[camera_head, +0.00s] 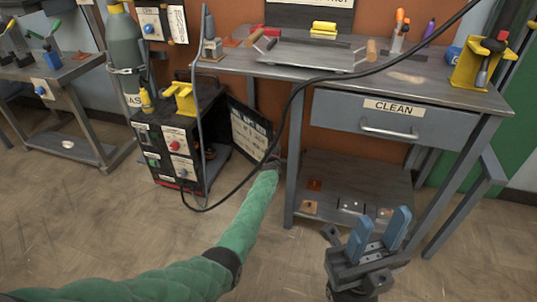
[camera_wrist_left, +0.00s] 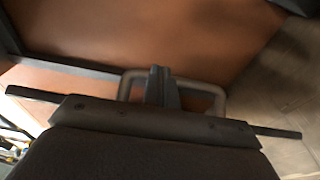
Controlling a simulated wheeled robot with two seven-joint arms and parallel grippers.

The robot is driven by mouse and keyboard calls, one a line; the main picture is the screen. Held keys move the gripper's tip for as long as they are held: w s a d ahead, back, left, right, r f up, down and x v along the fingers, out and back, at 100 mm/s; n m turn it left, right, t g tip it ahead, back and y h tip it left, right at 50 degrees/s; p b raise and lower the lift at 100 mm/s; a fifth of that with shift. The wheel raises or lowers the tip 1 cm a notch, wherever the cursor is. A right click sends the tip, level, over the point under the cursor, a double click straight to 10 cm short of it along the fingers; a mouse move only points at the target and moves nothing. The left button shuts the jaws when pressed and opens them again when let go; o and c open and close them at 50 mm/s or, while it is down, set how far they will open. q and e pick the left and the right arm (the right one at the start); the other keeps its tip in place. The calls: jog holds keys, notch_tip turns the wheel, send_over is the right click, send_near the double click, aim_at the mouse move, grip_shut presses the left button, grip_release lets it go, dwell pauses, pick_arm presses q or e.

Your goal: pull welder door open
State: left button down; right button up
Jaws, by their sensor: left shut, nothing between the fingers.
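The welder (camera_head: 172,155) is a dark box on the floor left of the workbench, with knobs and labels on its front. Its dark door (camera_head: 236,150), with a white label, stands swung out from the right side. Part of the interior shows between them. My left arm reaches to the door's outer edge; its gripper is mostly hidden by the sleeve in the head view. In the left wrist view my left gripper (camera_wrist_left: 163,85) is shut and empty, its fingers overlapping a grey loop handle (camera_wrist_left: 205,88). I cannot tell whether they touch it. My right gripper (camera_head: 378,236) is open and empty.
The workbench (camera_head: 425,92) with a drawer marked CLEAN and a lower shelf (camera_head: 375,175) stands to the right. A black cable (camera_head: 292,105) hangs across the view to the welder. A gas cylinder (camera_head: 124,45) stands behind the welder. The floor in front is clear.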

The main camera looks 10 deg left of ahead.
pick_arm(q)
jog(key=shift+w+d+b, duration=0.3)
jog(key=shift+w, duration=0.2)
jog(key=shift+w+d+b, duration=0.25)
jog(key=shift+w, duration=0.25)
jog(key=shift+s, duration=0.15)
